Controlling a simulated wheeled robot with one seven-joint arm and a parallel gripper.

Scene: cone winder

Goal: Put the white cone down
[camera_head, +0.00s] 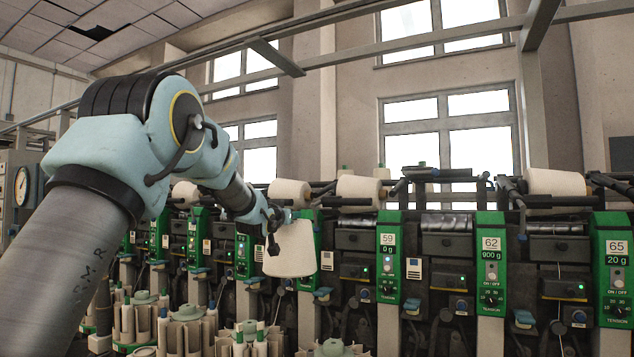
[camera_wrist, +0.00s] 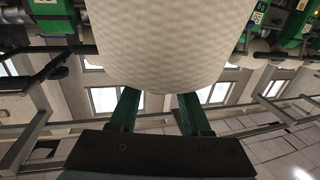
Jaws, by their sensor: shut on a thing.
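The white cone (camera_head: 290,252) is a cream-white yarn cone held in front of the winder, a little left of the middle of the head view. It is narrower at the top and tilts slightly. My gripper (camera_head: 274,222) is at its upper end and shut on it. In the wrist view the cone (camera_wrist: 165,45) fills the upper middle. The green fingers of my gripper (camera_wrist: 160,108) reach up to the cone's near end, and their tips are hidden behind it.
The winder has a row of green numbered panels (camera_head: 491,262) with dark units between. Other white cones lie higher up, one behind my gripper (camera_head: 289,192), one mid-row (camera_head: 360,188) and one at right (camera_head: 555,183). Pale bobbin holders (camera_head: 186,325) stand low in front.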

